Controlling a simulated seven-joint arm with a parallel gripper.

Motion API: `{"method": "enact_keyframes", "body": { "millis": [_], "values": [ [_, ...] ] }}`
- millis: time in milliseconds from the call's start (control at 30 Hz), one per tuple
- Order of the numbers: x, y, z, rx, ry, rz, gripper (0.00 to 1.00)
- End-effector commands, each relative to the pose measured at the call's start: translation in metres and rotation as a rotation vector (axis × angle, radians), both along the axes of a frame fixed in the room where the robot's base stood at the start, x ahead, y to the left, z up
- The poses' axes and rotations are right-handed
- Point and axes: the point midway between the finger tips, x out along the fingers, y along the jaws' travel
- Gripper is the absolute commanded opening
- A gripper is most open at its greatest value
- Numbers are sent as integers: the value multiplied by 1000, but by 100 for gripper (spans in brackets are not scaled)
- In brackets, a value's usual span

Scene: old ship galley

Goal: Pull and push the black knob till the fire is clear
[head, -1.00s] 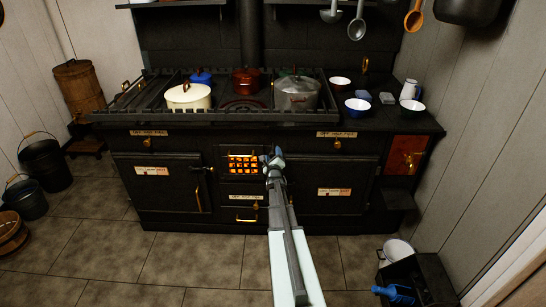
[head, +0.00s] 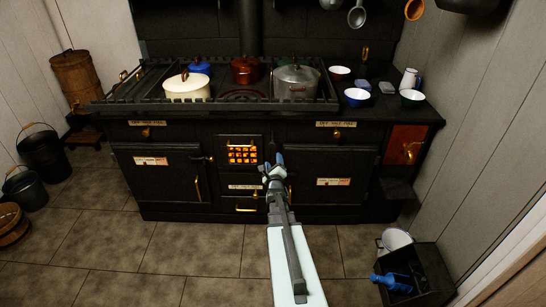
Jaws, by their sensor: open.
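The black stove (head: 190,210) fills the middle of the head view. Its fire grate (head: 242,154) glows orange behind dark bars at the centre front. My gripper (head: 273,161) is in front of the stove, just right of the grate in the picture. Its bluish fingers are open, and I see nothing between them. I cannot make out a black knob clearly; my gripper and wrist cover part of the stove front beside the grate. A label (head: 243,187) and a brass handle (head: 246,209) are below the grate.
Pots, including a cream pot (head: 187,87) and a grey pot (head: 297,82), stand on the railed stove top. Bowls and a jug (head: 408,78) are at right. Buckets (head: 44,153) stand left; a black box (head: 424,284) with a blue bottle stands right. Floor tiles in front are clear.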

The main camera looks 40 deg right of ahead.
Motion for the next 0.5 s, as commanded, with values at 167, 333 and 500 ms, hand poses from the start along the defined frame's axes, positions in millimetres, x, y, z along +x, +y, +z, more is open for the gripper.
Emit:
{"method": "enact_keyframes", "body": {
  "millis": [167,333,500],
  "values": [
    [-9,8,0,0,0,0,63],
    [-9,8,0,0,0,0,63],
    [-10,6,-1,0,1,-4,52]
  ]
}}
